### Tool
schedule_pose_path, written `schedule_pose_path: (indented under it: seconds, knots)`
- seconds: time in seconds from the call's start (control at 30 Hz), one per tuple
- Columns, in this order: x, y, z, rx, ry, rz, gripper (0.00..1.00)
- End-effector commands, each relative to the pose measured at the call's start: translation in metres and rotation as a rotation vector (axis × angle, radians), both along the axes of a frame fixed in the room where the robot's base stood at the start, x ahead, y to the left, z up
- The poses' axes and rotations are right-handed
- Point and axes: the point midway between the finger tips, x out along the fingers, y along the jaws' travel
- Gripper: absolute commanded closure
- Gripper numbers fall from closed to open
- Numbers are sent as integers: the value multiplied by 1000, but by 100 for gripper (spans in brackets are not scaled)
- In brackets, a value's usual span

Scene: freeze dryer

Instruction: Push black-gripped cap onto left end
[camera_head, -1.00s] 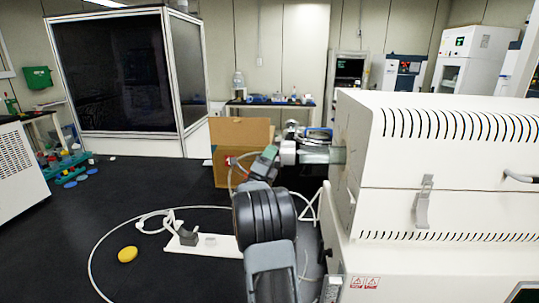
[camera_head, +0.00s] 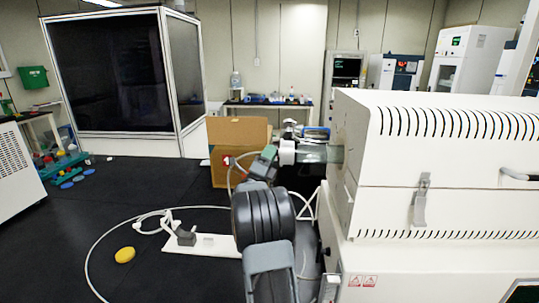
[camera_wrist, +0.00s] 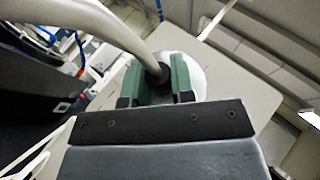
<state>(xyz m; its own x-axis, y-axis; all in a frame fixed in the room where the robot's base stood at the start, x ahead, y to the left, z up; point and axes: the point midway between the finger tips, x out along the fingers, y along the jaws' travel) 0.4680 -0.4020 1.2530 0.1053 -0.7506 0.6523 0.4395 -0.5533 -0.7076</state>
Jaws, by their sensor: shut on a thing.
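The white cap (camera_head: 287,153) is at the left end of a clear tube (camera_head: 320,153) that sticks out of the white furnace-like machine (camera_head: 440,150). The cap and the tube end look touching, but I cannot tell how far on the cap is. My gripper (camera_head: 267,156) is just left of the cap. In the wrist view, the green fingers of my gripper (camera_wrist: 157,80) are shut on the cap's black grip (camera_wrist: 158,74). The white rim of the cap (camera_wrist: 195,74) shows behind them. The tube is hidden in the wrist view.
A pale hose (camera_wrist: 75,18) runs to the grip in the wrist view. A cardboard box (camera_head: 221,172) stands behind my arm. A yellow disc (camera_head: 125,255) and a white plate (camera_head: 213,245) lie on the dark floor at left. Open floor lies left of the arm.

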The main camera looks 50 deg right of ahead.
Motion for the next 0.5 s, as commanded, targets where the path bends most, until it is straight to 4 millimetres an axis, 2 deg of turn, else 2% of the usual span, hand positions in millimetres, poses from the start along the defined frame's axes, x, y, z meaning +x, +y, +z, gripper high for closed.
schedule_pose_path:
  seconds: [0.5]
  knots:
    - [-15, -12, 1, -2, -1, 0, 100]
